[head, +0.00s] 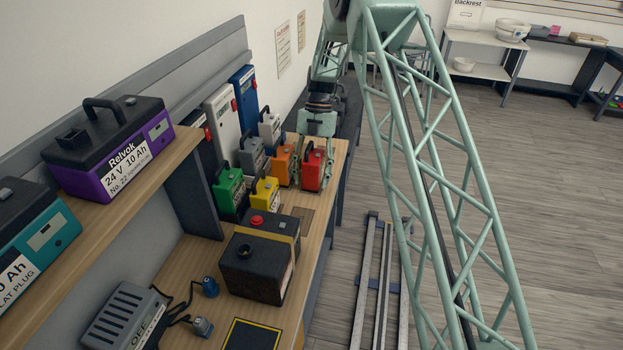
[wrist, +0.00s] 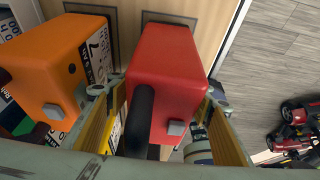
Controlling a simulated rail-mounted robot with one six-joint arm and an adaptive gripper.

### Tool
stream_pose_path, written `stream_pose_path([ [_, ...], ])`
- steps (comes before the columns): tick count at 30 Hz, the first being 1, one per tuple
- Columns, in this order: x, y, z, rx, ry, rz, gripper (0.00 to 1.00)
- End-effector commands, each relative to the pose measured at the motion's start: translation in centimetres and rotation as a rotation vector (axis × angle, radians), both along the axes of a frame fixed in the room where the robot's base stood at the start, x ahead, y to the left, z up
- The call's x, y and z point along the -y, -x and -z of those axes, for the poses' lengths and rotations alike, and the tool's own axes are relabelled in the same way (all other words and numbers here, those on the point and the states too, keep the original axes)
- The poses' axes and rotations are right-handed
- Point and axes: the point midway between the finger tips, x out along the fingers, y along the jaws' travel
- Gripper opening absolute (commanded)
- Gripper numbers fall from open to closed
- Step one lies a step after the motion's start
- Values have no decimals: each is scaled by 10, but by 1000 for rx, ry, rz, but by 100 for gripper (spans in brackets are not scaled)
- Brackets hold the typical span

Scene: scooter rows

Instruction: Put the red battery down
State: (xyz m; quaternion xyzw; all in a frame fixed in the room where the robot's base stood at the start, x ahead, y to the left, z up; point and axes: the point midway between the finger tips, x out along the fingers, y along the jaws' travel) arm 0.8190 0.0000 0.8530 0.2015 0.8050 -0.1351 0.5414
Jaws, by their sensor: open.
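The red battery (head: 314,170) stands upright on the wooden bench near its right edge, at the far end of the row of batteries. In the wrist view the red battery (wrist: 171,75) sits between the two fingers, its black handle toward the camera. My gripper (head: 313,172) is around the red battery from above, and its jaws are open. In the wrist view my gripper (wrist: 165,115) has a yellow-lined finger on each side of the battery. Whether a finger touches the battery is hard to tell.
An orange battery (head: 284,163) stands close on the left. Yellow (head: 264,193), green (head: 230,190) and grey (head: 252,156) batteries stand nearby. A black box with a red button (head: 262,258) is nearer on the bench. A shelf with a purple battery (head: 110,150) overhangs the left.

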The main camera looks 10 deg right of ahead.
Motion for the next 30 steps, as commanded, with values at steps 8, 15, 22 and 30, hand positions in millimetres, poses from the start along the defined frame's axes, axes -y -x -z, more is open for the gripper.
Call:
stream_pose_path([
  [8,3,-7,-17,2,0,0,47],
  [15,9,-17,-47,2,0,0,47],
  [22,15,-29,-78,2,1,-1,47],
  [30,20,-38,-104,1,0,-1,47],
])
